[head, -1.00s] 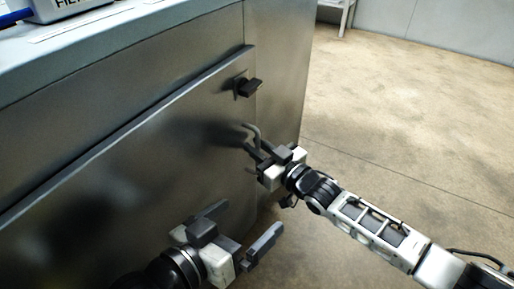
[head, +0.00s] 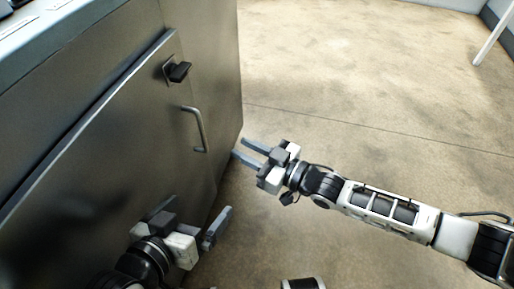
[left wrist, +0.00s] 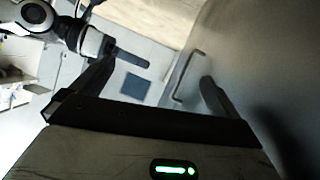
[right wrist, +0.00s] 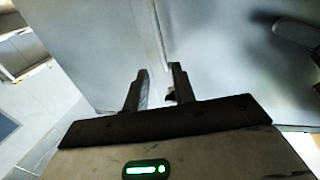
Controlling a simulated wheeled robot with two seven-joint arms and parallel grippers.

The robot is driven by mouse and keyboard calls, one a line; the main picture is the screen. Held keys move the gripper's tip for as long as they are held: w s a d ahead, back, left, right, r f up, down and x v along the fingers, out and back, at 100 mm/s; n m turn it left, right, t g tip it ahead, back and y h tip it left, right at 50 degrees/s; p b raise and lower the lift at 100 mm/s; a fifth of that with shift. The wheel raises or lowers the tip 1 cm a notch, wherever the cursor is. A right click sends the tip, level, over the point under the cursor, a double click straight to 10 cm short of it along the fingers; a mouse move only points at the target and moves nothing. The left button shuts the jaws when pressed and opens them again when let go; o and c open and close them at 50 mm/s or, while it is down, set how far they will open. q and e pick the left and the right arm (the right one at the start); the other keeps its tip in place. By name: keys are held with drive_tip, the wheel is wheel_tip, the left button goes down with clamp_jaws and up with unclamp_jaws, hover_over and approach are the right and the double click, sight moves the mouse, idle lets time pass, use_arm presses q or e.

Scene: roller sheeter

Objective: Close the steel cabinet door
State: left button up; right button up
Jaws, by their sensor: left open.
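The steel cabinet door (head: 110,150) fills the left of the head view. It carries a black latch (head: 178,71) near its top right corner and a bar handle (head: 200,130) below. The door lies close to the cabinet face; I cannot tell whether it is fully flush. My right gripper (head: 239,148) is open and empty, just right of the handle and apart from it. My left gripper (head: 202,205) is open and empty in front of the lower door. The handle also shows between the left fingers in the left wrist view (left wrist: 180,85); nothing is gripped.
The cabinet side (head: 212,70) stands beyond the door's right edge. Its worktop (head: 40,35) is at the upper left. The concrete floor (head: 350,100) to the right is clear, with a pale leg (head: 492,38) at the far right.

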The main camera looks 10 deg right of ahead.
use_arm(q)
drive_tip(key=shift+w+a, duration=0.15)
drive_tip(key=shift+w, duration=0.2)
use_arm(e)
drive_tip(key=shift+v, duration=1.2)
use_arm(q)
drive_tip(key=shift+s, duration=0.1)
